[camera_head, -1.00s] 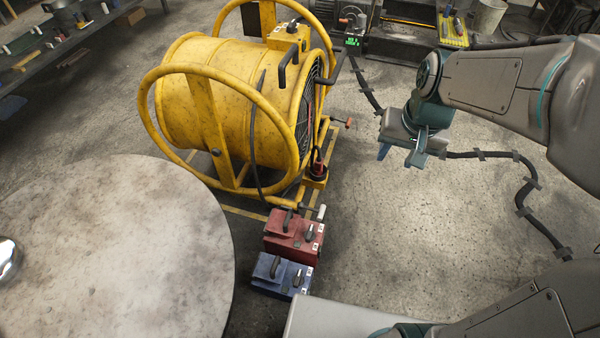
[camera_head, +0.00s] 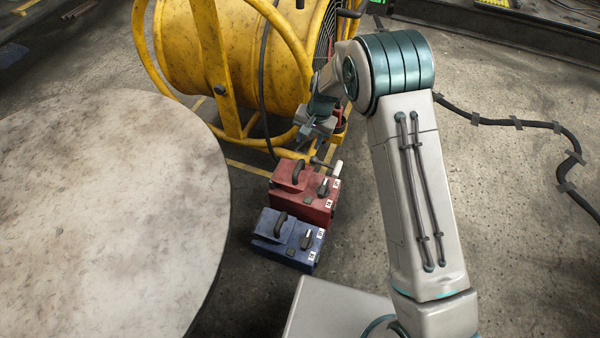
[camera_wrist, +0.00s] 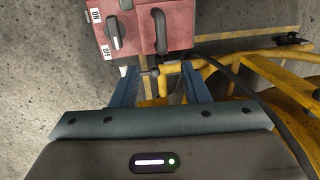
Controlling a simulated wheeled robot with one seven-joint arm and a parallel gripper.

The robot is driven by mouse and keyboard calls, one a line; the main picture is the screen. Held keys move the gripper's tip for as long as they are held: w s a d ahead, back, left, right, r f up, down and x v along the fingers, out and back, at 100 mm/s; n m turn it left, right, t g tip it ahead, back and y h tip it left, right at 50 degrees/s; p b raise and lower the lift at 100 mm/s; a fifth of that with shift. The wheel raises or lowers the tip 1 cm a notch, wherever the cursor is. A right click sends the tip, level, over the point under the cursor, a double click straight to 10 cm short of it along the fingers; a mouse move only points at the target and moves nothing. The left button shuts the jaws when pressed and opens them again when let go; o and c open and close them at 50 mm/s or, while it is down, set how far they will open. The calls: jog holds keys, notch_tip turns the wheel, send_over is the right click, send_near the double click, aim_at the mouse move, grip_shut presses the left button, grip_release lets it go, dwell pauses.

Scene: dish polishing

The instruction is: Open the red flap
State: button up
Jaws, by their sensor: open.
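The red box (camera_head: 313,207) stands on the floor beside the yellow drum. A raised red panel with a black handle (camera_head: 297,171) is on its top, and it appears closed. The box also shows at the top of the wrist view (camera_wrist: 181,38), with the handle (camera_wrist: 159,32) and a dark knob (camera_wrist: 115,36) between ON and OFF labels. My gripper (camera_head: 315,134) is above and just behind the red box, near the drum's frame. In the wrist view its blue fingers (camera_wrist: 160,82) are apart with nothing held between them. The handle lies beyond the fingertips.
A blue box (camera_head: 284,240) stands in front of the red one. The yellow drum (camera_head: 200,60) with its tubular frame is close behind my gripper. A round table (camera_head: 90,220) is at the left. Open floor lies to the right, with a dark cable (camera_head: 500,122).

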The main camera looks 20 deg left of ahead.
aim_at(299, 166)
jog(key=a+f+b, duration=0.1)
jog(key=f, duration=0.3)
jog(key=a+f+b, duration=0.1)
jog(key=f+b, duration=0.1)
jog(key=f, duration=0.3)
jog(key=a+f+b, duration=0.1)
jog(key=f+b, duration=0.1)
jog(key=f, duration=0.3)
jog(key=shift+w+f, duration=0.1)
jog(key=shift+f, duration=0.1)
grip_shut()
